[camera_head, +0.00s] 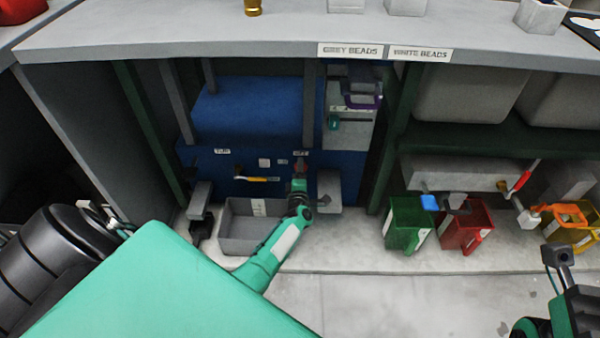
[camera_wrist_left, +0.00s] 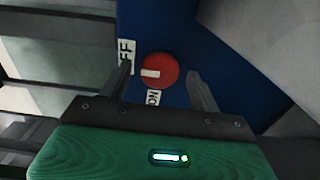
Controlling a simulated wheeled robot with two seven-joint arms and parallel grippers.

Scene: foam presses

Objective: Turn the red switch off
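The red switch (camera_wrist_left: 167,70) is a round knob with a white bar, on a blue panel (camera_wrist_left: 180,30). In the left wrist view the bar lies roughly level, its end to the left, between a partly hidden OFF label (camera_wrist_left: 127,54) and an ON label (camera_wrist_left: 153,97). My left gripper (camera_wrist_left: 160,72) is open, its fingers on either side of the knob; contact cannot be told. In the head view my left gripper (camera_head: 299,178) is at the panel, just under a white label (camera_head: 301,153), and mostly covers the knob. My right gripper (camera_head: 558,262) shows partly at the lower right; its opening is unclear.
A blue machine (camera_head: 250,110) stands under the grey counter (camera_head: 200,32). A yellow-handled lever (camera_head: 257,179) is left of my left gripper. A grey bin (camera_head: 240,245) sits below. Green (camera_head: 400,235) and red (camera_head: 470,240) containers stand to the right. The floor in front is clear.

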